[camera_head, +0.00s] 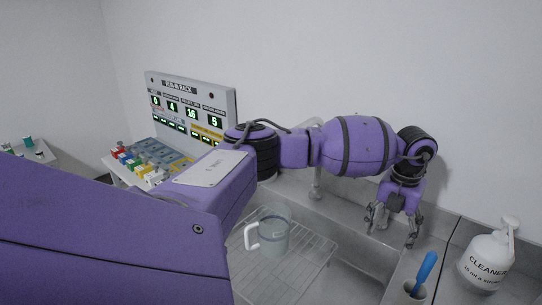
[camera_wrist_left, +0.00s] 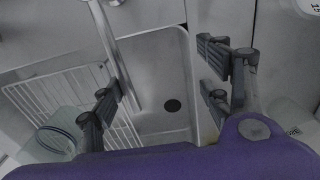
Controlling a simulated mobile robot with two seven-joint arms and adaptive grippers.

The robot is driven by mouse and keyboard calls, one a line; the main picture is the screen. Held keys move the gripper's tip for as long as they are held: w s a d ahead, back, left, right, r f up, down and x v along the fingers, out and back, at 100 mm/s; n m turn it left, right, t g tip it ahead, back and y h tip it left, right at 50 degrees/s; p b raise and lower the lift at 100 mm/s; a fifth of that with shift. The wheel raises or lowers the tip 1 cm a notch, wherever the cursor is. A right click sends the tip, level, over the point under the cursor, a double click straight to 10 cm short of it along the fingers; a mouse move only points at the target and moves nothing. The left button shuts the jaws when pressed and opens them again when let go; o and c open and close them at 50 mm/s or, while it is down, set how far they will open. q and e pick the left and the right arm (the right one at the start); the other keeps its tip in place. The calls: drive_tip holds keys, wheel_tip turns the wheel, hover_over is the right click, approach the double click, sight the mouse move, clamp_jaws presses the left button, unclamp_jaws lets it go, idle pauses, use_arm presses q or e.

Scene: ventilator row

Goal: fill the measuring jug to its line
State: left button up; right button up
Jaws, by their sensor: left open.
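The jug also shows at the lower left of the left wrist view (camera_wrist_left: 58,137). A pale tap (camera_head: 316,185) rises behind the rack, partly hidden by my left arm. My left gripper (camera_head: 392,226) is open and empty, pointing down over the sink, right of the jug and apart from it. In the left wrist view the sink basin (camera_wrist_left: 155,65) with its dark drain lies below the fingers. My right gripper is not in view.
A white cleaner bottle (camera_head: 488,258) stands at the right. A blue-handled tool (camera_head: 424,272) stands in a holder near it. A display panel (camera_head: 190,108) and a tray of coloured items (camera_head: 140,165) are at the back left. My left arm crosses above the rack.

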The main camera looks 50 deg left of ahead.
use_arm(q)
drive_tip(key=shift+w+d, duration=0.2)
drive_tip(key=shift+d, duration=0.55)
drive_tip(key=shift+w+d, duration=0.15)
drive_tip(key=shift+d, duration=0.55)
drive_tip(key=shift+w+d, duration=0.2)
drive_tip(key=shift+d, duration=0.55)
idle(0.5)
idle(0.4)
idle(0.3)
idle(0.6)
